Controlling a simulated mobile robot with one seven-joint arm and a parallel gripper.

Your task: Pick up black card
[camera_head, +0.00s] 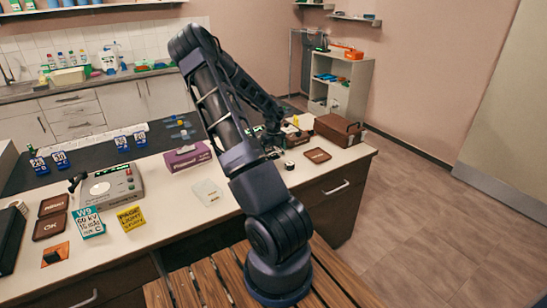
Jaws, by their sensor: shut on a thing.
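My gripper (272,146) is at the far end of my arm, low over the right part of the counter, partly behind the arm. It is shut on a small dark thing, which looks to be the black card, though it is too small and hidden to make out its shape. I cannot tell whether it touches the counter (338,150). No other black card shows clearly.
A brown tray (317,155) and a brown box (338,130) are right of my gripper. A purple box (187,157), a grey device (108,186), a yellow note (131,217) and a teal note (88,222) stand left. The floor at right is clear.

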